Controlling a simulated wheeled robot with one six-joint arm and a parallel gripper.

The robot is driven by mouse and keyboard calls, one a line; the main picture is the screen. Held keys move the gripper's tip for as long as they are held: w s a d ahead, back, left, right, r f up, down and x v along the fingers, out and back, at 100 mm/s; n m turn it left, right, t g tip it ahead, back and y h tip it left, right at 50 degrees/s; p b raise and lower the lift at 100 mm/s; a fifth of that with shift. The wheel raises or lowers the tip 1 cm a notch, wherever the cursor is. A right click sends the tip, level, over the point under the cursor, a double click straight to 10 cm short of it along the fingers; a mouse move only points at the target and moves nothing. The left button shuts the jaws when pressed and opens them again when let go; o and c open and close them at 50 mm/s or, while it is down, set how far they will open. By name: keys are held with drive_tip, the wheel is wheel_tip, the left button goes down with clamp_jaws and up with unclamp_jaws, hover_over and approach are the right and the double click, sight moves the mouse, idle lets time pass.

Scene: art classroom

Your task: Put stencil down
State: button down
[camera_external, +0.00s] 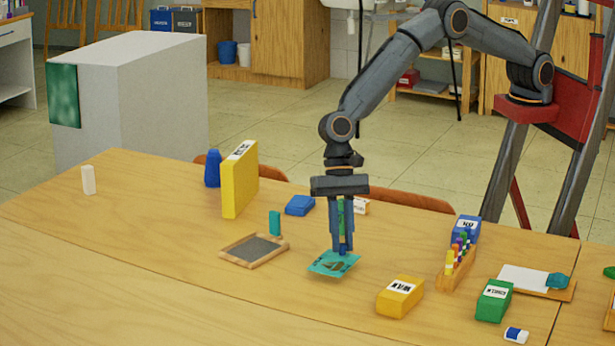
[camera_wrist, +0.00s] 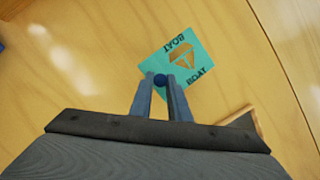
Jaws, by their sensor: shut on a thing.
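The stencil (camera_external: 331,264) is a flat teal sheet with a cut-out boat shape, at or just above the table surface; I cannot tell if it touches. In the wrist view the stencil (camera_wrist: 190,62) shows the word BOAT twice and a small dark blue round knob near its edge. My gripper (camera_external: 342,247) points straight down, with its two fingers closed on the blue knob. The fingertips (camera_wrist: 161,80) also show on the knob in the wrist view.
A wooden-framed tray (camera_external: 230,253) lies left of the stencil, and a yellow box (camera_external: 400,297) lies to its right. A teal block (camera_external: 274,222) and a blue box (camera_external: 300,205) are behind. The table (camera_external: 130,235) is clear at the front left.

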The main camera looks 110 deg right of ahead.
drive_tip(key=shift+f, duration=0.75)
drive_tip(key=shift+f, duration=0.1)
drive_tip(key=c, duration=1.7)
unclamp_jaws()
drive_tip(key=shift+o, duration=0.2)
drive_tip(key=b+v, duration=0.1)
drive_tip(key=v, duration=1.1)
drive_tip(key=shift+b, duration=0.35)
